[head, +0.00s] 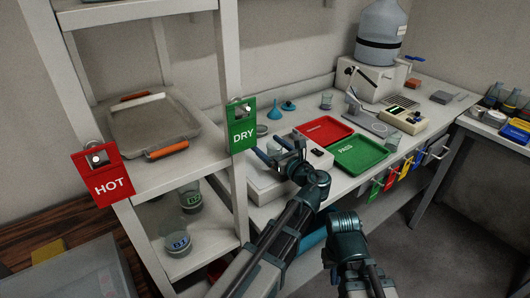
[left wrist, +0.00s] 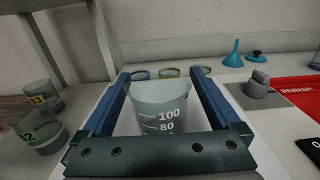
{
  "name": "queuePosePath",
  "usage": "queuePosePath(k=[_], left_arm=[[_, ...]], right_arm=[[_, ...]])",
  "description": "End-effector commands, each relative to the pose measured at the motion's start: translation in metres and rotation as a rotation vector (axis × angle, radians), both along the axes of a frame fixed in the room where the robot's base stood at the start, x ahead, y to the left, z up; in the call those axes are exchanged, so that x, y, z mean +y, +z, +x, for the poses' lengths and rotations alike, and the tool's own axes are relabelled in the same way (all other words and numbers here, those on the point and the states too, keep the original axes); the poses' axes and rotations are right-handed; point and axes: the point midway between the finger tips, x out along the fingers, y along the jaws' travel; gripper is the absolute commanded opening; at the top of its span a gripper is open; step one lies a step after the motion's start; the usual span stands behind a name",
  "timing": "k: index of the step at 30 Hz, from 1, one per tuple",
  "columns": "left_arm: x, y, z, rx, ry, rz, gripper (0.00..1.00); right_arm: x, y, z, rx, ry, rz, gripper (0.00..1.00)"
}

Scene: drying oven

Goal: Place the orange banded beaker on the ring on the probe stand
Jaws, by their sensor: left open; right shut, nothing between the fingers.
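My left gripper (head: 281,150) is open over the bench beside the shelf, its blue fingers pointing away from me. In the left wrist view a clear beaker (left wrist: 160,108) with white 100 and 80 marks stands upright between the two open fingers (left wrist: 160,95). No orange band shows on its visible part, and its lower part is hidden by the gripper. In the head view it cannot be made out. My right gripper (head: 345,222) is shut and empty, low in front of the bench. A stand with a grey base (head: 372,123) is farther back; its ring cannot be made out clearly.
A red tray (head: 322,130) and green tray (head: 360,154) lie right of my left gripper. The shelf post with the green DRY tag (head: 242,134) is close on its left. Labelled beakers (head: 177,242) stand on the lower shelf. A blue funnel (head: 274,112) is behind.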

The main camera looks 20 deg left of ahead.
Motion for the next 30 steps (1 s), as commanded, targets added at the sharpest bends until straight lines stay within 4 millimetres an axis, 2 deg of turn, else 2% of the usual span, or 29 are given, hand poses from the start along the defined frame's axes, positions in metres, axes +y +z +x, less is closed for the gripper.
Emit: queuePosePath(k=[6, 7, 22, 23, 30], left_arm=[[-0.0006, 0.0, 0.0003, 0.0, -0.001, 0.0, 0.96], [-0.0005, 0.0, 0.0002, 0.0, -0.001, 0.0, 0.93], [-0.0004, 0.0001, 0.0002, 0.0, 0.0, 0.0, 0.03], [-0.0004, 0.0002, 0.0002, -0.001, 0.0, 0.001, 0.0], [-0.0004, 0.0003, 0.0002, 0.0, 0.0, 0.0, 0.0]], right_arm=[[-0.0003, 0.0, -0.0003, 0.0, 0.0, 0.0, 0.0], [-0.0003, 0.0, -0.0003, 0.0, 0.0, 0.0, 0.0], [-0.0002, 0.0, -0.0003, 0.0, 0.0, 0.0, 0.0], [-0.0002, 0.0001, -0.0002, 0.0, 0.0, 0.0, 0.0], [-0.0002, 0.0002, -0.0002, 0.0, 0.0, 0.0, 0.0]])
